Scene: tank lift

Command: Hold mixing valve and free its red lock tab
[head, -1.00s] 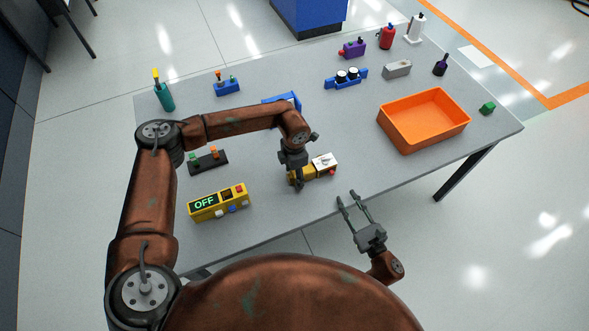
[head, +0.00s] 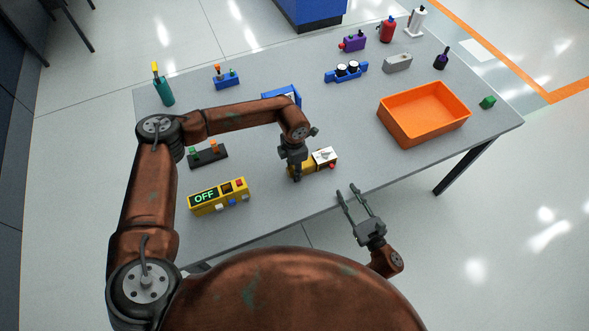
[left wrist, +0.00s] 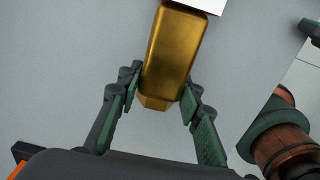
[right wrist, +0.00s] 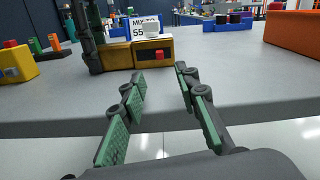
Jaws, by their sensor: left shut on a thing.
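The mixing valve (head: 325,157) is a yellow block with a white top, lying on the grey table near its front edge. Its red lock tab (head: 332,166) is on the front side; it also shows in the right wrist view (right wrist: 159,54). My left gripper (head: 296,174) is shut on the yellow body's left end. In the left wrist view the fingers (left wrist: 163,86) are on either side of the gold body (left wrist: 175,50), and the tab is out of sight. My right gripper (head: 348,190) is open and empty in front of the valve, its fingers pointing toward the table edge.
A yellow box reading OFF (head: 218,196) stands to the left. The orange bin (head: 425,128) is on the right. Several small fixtures line the back. The table between the valve and the bin is clear.

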